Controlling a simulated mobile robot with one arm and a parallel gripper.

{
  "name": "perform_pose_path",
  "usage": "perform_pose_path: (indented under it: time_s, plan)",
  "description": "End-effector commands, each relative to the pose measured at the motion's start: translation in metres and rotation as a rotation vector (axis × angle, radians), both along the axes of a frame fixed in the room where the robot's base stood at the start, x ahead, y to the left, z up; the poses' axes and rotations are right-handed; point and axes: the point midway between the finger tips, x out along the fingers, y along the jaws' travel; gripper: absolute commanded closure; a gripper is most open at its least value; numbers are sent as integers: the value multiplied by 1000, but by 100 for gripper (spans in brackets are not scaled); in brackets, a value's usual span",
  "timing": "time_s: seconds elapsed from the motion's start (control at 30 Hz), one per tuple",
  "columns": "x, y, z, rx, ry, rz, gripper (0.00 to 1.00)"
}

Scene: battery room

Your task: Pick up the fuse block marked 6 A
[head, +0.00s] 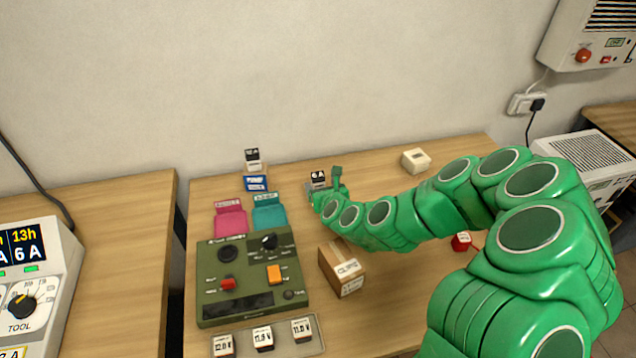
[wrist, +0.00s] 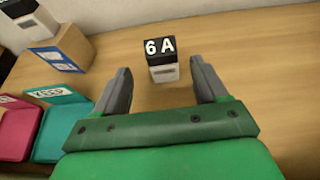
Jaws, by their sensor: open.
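The fuse block marked 6 A (wrist: 162,62) stands upright on the wooden table, with a black top bearing white "6 A" and a pale lower body. In the head view the block (head: 318,178) is near the table's back, partly hidden by my gripper. My gripper (wrist: 163,88) is open, its two grey fingers pointing at the block. The block is just beyond the fingertips, roughly centred between them, and nothing is held. In the head view my gripper (head: 322,191) is low over the table, at the block's near side.
A 12 A block (head: 252,157) sits on a blue-and-white box (head: 256,183) to the left. Pink (head: 230,220) and teal (head: 269,212) trays, a green panel (head: 253,275) and a cardboard box (head: 342,270) lie nearer. A white block (head: 416,160) is back right.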

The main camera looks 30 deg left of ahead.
Motion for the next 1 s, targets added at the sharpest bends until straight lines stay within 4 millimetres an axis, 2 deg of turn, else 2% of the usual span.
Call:
perform_pose_path:
  time_s: [0.57, 1.0]
  plan:
    - [19, 20, -13, 6, 4, -6, 28]
    - [47, 46, -30, 3, 3, -5, 28]
